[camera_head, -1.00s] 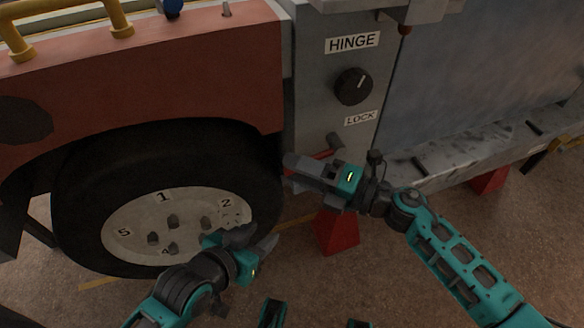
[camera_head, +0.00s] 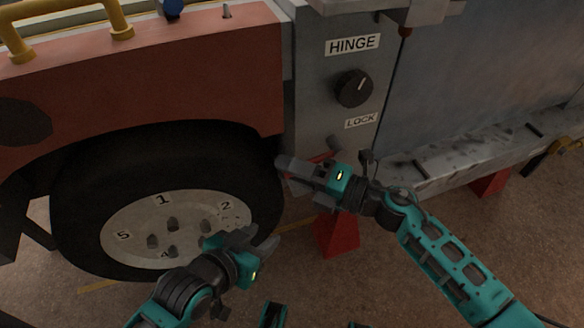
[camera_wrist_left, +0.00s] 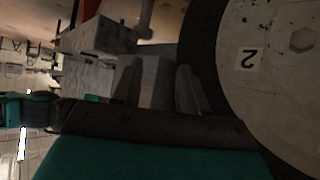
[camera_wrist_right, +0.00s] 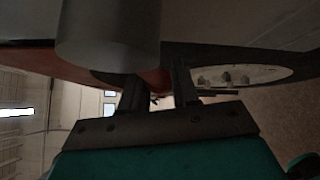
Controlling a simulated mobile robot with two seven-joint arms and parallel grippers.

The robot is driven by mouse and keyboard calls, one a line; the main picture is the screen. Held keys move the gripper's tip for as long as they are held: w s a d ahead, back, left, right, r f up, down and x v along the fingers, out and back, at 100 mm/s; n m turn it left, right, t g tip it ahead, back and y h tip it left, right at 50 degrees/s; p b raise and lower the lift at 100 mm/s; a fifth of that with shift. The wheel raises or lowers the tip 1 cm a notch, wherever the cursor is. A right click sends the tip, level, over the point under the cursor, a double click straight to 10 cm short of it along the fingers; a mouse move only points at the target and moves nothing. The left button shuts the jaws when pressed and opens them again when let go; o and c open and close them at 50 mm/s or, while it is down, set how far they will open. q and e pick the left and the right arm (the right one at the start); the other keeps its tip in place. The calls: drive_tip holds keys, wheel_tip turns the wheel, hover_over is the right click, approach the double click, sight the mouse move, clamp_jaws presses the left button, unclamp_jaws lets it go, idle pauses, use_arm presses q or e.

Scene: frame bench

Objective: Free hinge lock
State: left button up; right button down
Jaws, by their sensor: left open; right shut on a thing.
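The hinge lock is under the LOCK label (camera_head: 361,121) on the grey panel (camera_head: 312,100). Its red lever (camera_head: 324,157) shows just above my right gripper (camera_head: 284,170), which covers most of it. My right gripper is shut on the lever, beside the tyre's right edge. In the right wrist view a red part (camera_wrist_right: 155,78) shows between the fingers, below a large grey cylinder (camera_wrist_right: 108,38). My left gripper (camera_head: 264,240) is open and empty, in front of the wheel's lower right; its fingers also show in the left wrist view (camera_wrist_left: 158,85).
A black knob (camera_head: 353,88) sits between the HINGE label (camera_head: 352,44) and the LOCK label. The wheel (camera_head: 175,228) with numbered hub is at left. A red stand (camera_head: 337,236) is below the panel. A grey ledge (camera_head: 470,150) runs right. Floor in front is clear.

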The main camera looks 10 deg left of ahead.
idle(0.3)
drive_tip(key=shift+d+f+n+h+p, duration=0.15)
drive_tip(key=shift+n+h+p, duration=0.3)
drive_tip(key=shift+p, duration=0.5)
drive_tip(key=shift+w+f+n+h+p, duration=0.15)
drive_tip(key=shift+f+n+h+p, duration=0.15)
drive_tip(key=shift+p, duration=0.3)
drive_tip(key=shift+d+f+h+p, duration=0.15)
drive_tip(key=shift+f+h+p, duration=0.2)
drive_tip(key=shift+f+p, duration=0.1)
use_arm(q)
drive_tip(key=r, duration=0.2)
drive_tip(key=a, duration=0.1)
drive_tip(key=shift+s+a+r+p, duration=0.1)
drive_tip(key=shift+s+r+p, duration=0.15)
drive_tip(key=shift+r+p, duration=0.15)
use_arm(e)
drive_tip(key=shift+w+d+f+n+h, duration=0.2)
drive_tip(key=shift+f+n+h, duration=0.2)
drive_tip(key=shift+f+n, duration=0.25)
drive_tip(key=c, duration=0.9)
unclamp_jaws()
drive_tip(key=shift+c, duration=0.2)
